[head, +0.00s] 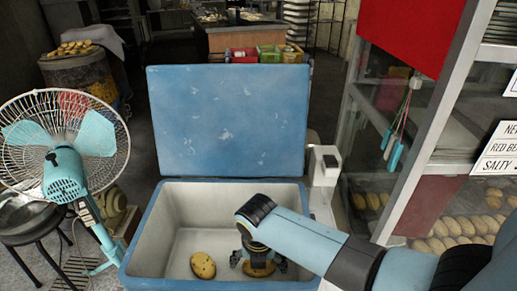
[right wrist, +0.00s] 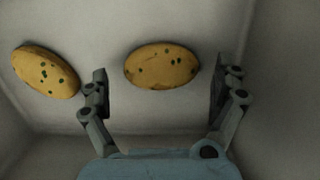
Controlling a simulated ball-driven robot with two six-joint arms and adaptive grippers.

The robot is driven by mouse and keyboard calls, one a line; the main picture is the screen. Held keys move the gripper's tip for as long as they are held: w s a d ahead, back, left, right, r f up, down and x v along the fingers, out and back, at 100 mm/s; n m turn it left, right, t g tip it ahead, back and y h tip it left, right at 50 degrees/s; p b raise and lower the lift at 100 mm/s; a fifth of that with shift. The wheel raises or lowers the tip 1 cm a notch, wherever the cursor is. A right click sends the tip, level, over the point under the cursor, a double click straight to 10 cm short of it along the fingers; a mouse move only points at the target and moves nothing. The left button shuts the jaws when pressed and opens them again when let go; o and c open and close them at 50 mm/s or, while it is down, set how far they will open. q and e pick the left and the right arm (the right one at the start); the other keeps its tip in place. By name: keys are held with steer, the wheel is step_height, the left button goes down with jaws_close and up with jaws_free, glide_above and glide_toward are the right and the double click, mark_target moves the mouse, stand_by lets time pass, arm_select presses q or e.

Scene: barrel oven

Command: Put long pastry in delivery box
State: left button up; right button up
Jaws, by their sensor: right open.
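The delivery box (head: 140,255) is a blue cooler with a pale inside, its blue lid (head: 228,120) standing open. One long pastry (head: 203,266), golden with dark specks, lies on the box floor; it also shows at the left in the right wrist view (right wrist: 46,72). A second long pastry (head: 258,269) lies under my right gripper (head: 258,262), partly hidden by it in the head view. In the right wrist view that second pastry (right wrist: 161,66) lies between the spread fingers of the right gripper (right wrist: 160,95), with gaps on both sides. My left gripper is not in view.
A glass display case (head: 440,200) with several pastries stands at the right. A fan (head: 65,165) stands close to the box at the left. A barrel (head: 80,78) with pastries on top is at the back left. The box's left floor area has free room.

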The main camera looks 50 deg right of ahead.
mark_target(258, 272)
step_height(258, 272, up, 11)
steer(key=s+a+p, duration=0.1)
steer(key=shift+a+r, duration=0.1)
stand_by(0.6)
